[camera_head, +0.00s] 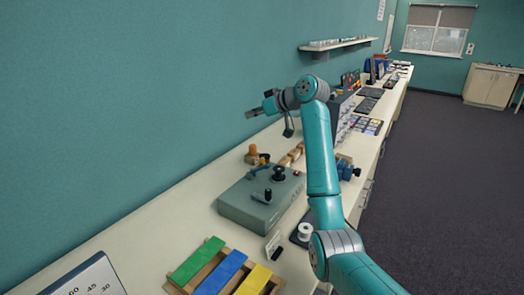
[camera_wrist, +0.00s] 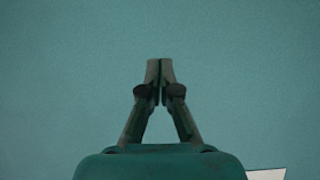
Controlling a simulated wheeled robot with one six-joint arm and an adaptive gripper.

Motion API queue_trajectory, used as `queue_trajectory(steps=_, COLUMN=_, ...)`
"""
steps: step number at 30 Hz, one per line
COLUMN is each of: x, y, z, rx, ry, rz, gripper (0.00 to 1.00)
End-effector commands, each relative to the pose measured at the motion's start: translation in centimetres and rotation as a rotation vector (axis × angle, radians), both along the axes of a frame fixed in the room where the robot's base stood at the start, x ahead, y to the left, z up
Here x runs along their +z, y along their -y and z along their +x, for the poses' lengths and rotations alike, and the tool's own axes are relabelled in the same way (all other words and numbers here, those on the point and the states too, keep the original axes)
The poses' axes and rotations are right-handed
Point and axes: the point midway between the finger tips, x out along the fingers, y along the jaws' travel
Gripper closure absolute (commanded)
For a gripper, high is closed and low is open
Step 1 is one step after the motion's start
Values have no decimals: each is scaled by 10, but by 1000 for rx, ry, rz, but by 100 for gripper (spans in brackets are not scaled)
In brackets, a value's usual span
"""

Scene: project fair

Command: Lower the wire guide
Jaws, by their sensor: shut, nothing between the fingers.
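A grey-green box (camera_head: 240,206) stands on the long bench, with a black knob (camera_head: 279,174), a small black upright handle (camera_head: 267,195) and a blue lever-like part (camera_head: 261,168) on top. The blue part may be the wire guide, but I cannot tell for sure at this size. A white spool (camera_head: 305,230) sits on a dark base beside the box. My gripper (camera_head: 253,113) is raised above the bench behind the box, apart from it, pointing left at the wall. In the wrist view the fingertips (camera_wrist: 160,70) meet, with nothing between them and only teal wall beyond.
Blue, green and yellow bars (camera_head: 222,271) lie in a wooden rack at the front. An orange object (camera_head: 253,155) and wooden blocks (camera_head: 291,155) stand behind the box. A wall shelf (camera_head: 337,45) hangs further back. The left bench strip (camera_head: 150,228) is clear.

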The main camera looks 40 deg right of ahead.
Motion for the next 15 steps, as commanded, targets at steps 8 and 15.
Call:
queue_trajectory(steps=8, x=-30, y=26, z=-67, rx=87, ry=-239, rz=-205, gripper=100)
queue_trajectory(steps=15, x=-41, y=26, z=-72, rx=105, ry=-278, rz=-227, gripper=100)
